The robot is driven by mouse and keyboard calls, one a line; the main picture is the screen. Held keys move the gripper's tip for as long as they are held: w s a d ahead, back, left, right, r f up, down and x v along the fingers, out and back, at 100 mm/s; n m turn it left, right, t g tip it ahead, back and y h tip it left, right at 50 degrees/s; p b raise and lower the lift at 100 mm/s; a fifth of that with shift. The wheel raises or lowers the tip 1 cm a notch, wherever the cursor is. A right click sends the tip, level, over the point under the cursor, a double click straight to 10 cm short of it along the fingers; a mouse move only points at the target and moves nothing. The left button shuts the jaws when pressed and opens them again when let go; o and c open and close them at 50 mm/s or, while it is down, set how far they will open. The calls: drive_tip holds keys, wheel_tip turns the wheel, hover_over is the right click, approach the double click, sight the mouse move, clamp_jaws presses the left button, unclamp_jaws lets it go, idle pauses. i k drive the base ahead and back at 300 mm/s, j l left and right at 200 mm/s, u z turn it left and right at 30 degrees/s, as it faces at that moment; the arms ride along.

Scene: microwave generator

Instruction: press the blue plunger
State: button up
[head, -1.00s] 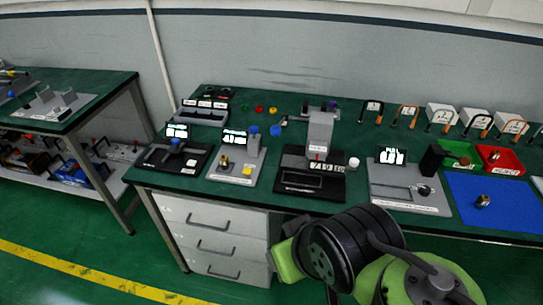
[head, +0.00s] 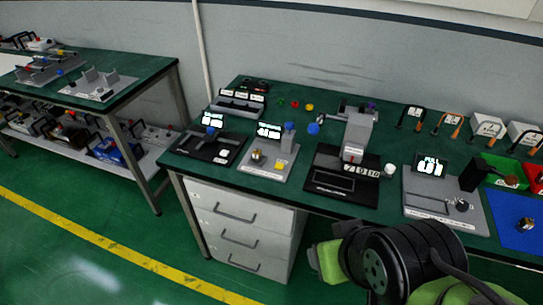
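Several small blue parts show on the bench in the head view, and I cannot tell for sure which is the plunger. A blue knob (head: 210,131) sits on the black device (head: 204,146) at the left end. A blue cap (head: 289,125) tops the grey post of the grey device (head: 275,163) beside it, which also has a yellow button and a brass part. A blue ball (head: 313,128) sticks out left of the black-based press (head: 340,183). My green and black arm is low at the right, in front of the bench. My gripper's fingers do not show.
The bench (head: 360,206) has drawers (head: 240,230) under its left part. A grey display device (head: 445,210), red and green trays, and a blue mat (head: 517,235) are to the right. Another table (head: 150,75) stands left. Green floor is open in front.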

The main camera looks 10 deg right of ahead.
sight(290, 124)
drive_tip(key=i+j+u, duration=0.1)
drive_tip(key=i+j, duration=0.15)
drive_tip(key=i, duration=0.15)
drive_tip(key=i+j+u, duration=0.1)
drive_tip(key=i, duration=0.3)
